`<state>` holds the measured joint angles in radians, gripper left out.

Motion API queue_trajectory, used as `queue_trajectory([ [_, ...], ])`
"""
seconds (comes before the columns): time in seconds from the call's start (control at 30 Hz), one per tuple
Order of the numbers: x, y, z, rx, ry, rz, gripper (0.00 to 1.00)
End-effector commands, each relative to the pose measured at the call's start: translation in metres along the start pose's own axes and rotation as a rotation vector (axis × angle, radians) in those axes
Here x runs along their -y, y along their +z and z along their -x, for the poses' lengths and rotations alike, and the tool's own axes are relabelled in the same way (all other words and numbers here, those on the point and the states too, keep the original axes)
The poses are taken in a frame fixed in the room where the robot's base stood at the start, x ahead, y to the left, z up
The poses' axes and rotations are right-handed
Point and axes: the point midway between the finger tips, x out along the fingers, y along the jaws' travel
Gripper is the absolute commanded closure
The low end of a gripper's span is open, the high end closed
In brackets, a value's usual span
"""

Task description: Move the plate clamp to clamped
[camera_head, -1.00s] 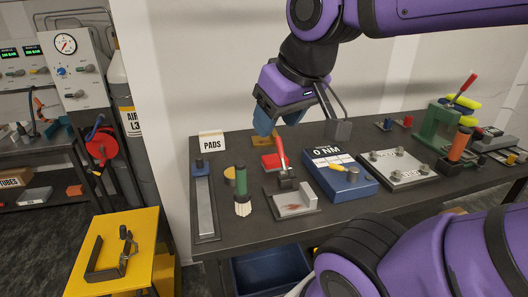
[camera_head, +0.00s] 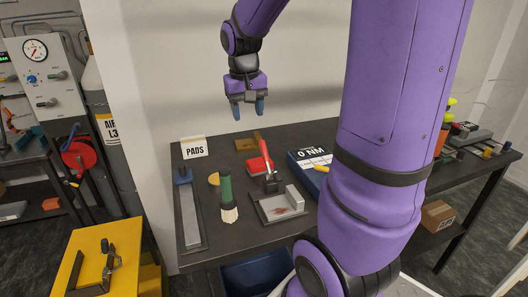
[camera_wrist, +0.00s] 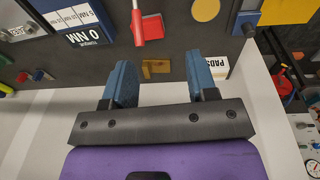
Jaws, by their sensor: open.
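The plate clamp (camera_head: 270,182) is a dark toggle clamp with a red handle (camera_head: 262,148), on a grey metal plate (camera_head: 266,208) with a light metal block and a reddish stain. The handle stands up, leaning slightly back. In the wrist view the red handle (camera_wrist: 138,28) shows at the top, beyond the fingers. My gripper (camera_head: 249,108) points down with blue fingers apart and empty, well above the bench and clear of the handle. The open fingers also show in the wrist view (camera_wrist: 160,78).
A PADS card (camera_head: 194,147) stands behind and left. The blue 0 NM torque box (camera_head: 309,160) is close on the right. The yellow stand (camera_head: 85,246) is at lower left.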

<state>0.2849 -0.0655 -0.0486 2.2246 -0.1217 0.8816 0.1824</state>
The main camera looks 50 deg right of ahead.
Motion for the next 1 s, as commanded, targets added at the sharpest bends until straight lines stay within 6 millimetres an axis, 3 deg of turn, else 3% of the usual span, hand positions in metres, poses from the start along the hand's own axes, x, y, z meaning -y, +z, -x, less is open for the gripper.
queue_trajectory([
  [0.2,-0.027,-0.035,-0.045,0.081,0.042,-0.084,0.47],
  [0.4,-0.043,-0.05,-0.07,0.12,0.063,-0.126,0.47],
  [0.67,-0.048,-0.052,-0.088,0.133,0.069,-0.138,0.47],
  [1.0,-0.051,-0.044,-0.144,0.133,0.07,-0.137,0.47],
])
